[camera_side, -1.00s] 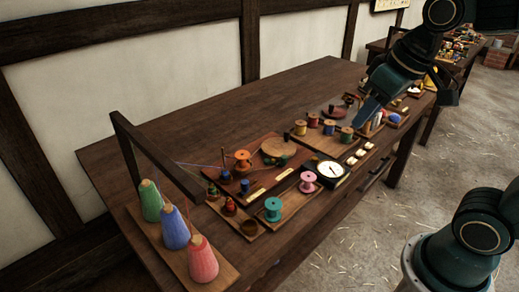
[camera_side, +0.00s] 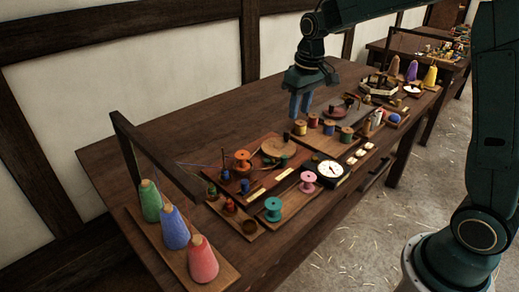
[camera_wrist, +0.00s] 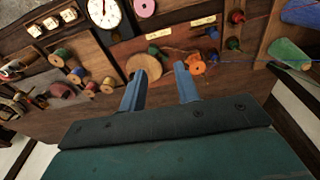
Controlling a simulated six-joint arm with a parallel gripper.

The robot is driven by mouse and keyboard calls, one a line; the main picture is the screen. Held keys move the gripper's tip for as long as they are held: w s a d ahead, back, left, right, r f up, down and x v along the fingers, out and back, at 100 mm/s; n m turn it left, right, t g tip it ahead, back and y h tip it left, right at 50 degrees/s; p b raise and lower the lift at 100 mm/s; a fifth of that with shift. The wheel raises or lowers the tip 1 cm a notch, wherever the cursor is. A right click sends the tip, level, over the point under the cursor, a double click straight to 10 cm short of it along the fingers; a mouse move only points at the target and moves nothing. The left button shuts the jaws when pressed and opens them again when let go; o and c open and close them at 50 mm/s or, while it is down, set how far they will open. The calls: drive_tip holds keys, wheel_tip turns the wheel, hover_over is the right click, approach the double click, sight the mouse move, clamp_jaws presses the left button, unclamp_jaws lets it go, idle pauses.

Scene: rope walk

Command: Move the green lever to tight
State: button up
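A small dark green piece, seemingly the green lever (camera_side: 283,161), stands on a reddish-brown board (camera_side: 228,169) beside a round wooden disc (camera_side: 276,147). It also shows in the wrist view as a green lever (camera_wrist: 154,50) above the disc. Two pale label plates lie along the board's front edge; their writing is too small to read. My gripper (camera_side: 299,112) hangs above the table behind the spools, apart from the lever. In the wrist view its blue fingers (camera_wrist: 160,78) are spread with nothing between them.
A white dial (camera_side: 329,169) sits right of the board. Several thread spools (camera_side: 329,127) stand behind it. A pink spool (camera_side: 307,181) and a teal spool (camera_side: 273,209) stand in front. Coloured cones (camera_side: 174,228) and a wooden frame are at left. The table's back is clear.

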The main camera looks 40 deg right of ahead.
drive_tip(key=g, duration=0.2)
hover_over(284, 157)
wheel_tip(284, 157, down, 11)
drive_tip(key=shift+w+d+r, duration=0.1)
drive_tip(key=shift+d, duration=0.05)
drive_tip(key=shift+f, duration=5.5)
drive_tip(key=shift+a, duration=0.3)
